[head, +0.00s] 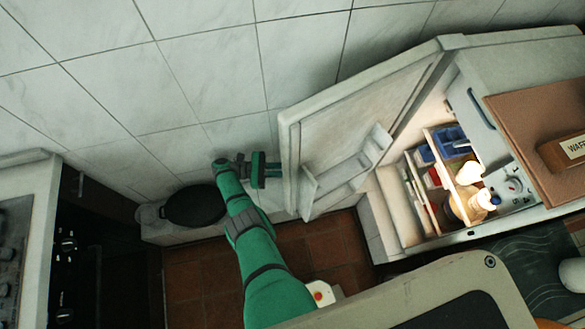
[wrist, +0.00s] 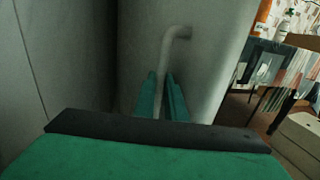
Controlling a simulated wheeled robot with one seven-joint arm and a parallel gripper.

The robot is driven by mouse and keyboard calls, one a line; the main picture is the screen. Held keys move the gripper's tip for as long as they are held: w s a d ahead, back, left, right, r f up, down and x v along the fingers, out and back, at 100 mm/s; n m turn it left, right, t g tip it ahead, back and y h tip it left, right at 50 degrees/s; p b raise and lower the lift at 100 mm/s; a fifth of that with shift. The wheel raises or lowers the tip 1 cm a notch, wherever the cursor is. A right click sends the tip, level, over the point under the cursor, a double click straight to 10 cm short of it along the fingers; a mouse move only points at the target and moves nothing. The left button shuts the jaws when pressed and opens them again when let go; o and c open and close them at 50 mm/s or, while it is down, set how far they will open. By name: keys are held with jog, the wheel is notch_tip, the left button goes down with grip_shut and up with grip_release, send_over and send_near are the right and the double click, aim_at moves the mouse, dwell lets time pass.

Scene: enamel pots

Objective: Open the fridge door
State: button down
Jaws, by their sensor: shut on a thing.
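The pale fridge door (head: 345,105) stands wide open in the head view, swung out to the left of the lit fridge interior. Its inner side, with a door shelf, faces the camera. My gripper (head: 270,170) is at the door's outer side, near its free edge. In the wrist view, my gripper (wrist: 162,97) has its green fingers shut around the pale bar of the door handle (wrist: 174,42). The handle's bent upper end shows above the fingers; its lower part is hidden. The handle is hidden behind the door in the head view.
Bottles (head: 470,195) and packages fill the lit fridge interior. A brown board with a waffle box (head: 566,150) lies on top at right. A dark pan (head: 195,206) sits by the tiled wall (head: 150,85), left of my arm. A stove (head: 25,235) is at far left.

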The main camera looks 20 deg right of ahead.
jog(key=c, duration=2.2)
grip_release()
jog(key=shift+w, duration=0.1)
jog(key=o, duration=0.4)
jog(key=shift+s+a, duration=0.1)
jog(key=shift+s, duration=0.1)
jog(key=shift+a, duration=0.1)
